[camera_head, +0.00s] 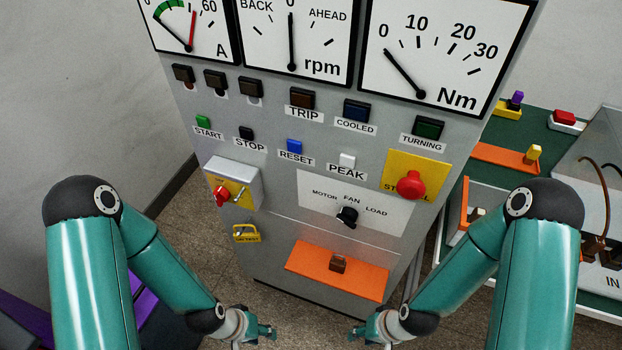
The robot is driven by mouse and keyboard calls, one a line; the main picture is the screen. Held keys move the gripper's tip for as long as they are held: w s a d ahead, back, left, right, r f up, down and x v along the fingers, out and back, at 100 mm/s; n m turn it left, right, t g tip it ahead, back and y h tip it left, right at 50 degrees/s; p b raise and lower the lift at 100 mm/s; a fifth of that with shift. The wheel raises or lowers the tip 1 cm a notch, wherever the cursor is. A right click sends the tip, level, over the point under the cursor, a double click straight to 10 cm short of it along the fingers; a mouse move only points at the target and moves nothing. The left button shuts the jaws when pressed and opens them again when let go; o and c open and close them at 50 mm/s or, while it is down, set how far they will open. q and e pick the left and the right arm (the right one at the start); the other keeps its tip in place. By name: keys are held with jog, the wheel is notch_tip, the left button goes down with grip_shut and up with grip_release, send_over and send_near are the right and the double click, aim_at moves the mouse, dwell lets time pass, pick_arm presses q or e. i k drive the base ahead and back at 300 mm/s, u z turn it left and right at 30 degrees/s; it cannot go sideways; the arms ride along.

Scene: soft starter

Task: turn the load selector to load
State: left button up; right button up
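The load selector (347,216) is a black rotary knob on a pale plate (318,190) on the front of the grey cabinet. Its labels read MOTOR on the left, FAN at the top and LOAD on the right. The knob is too small to tell clearly which label it points at. My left gripper (266,333) is low in the picture, below and left of the knob. My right gripper (361,333) is low in the picture, below the knob and slightly right. Both are apart from the cabinet and hold nothing visible; their finger openings are unclear.
A red stop button (411,185) on a yellow plate sits up and right of the knob. A grey box with a red switch (222,196) is at left. An orange panel with a brown part (338,263) lies below the knob. A cluttered green bench (512,140) stands at right.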

aim_at(348, 216)
jog(key=u, duration=1.7)
jog(key=i, duration=0.1)
jog(key=z, duration=2.7)
jog(key=k, duration=1.7)
jog(key=u, duration=0.3)
jog(key=i, duration=1)
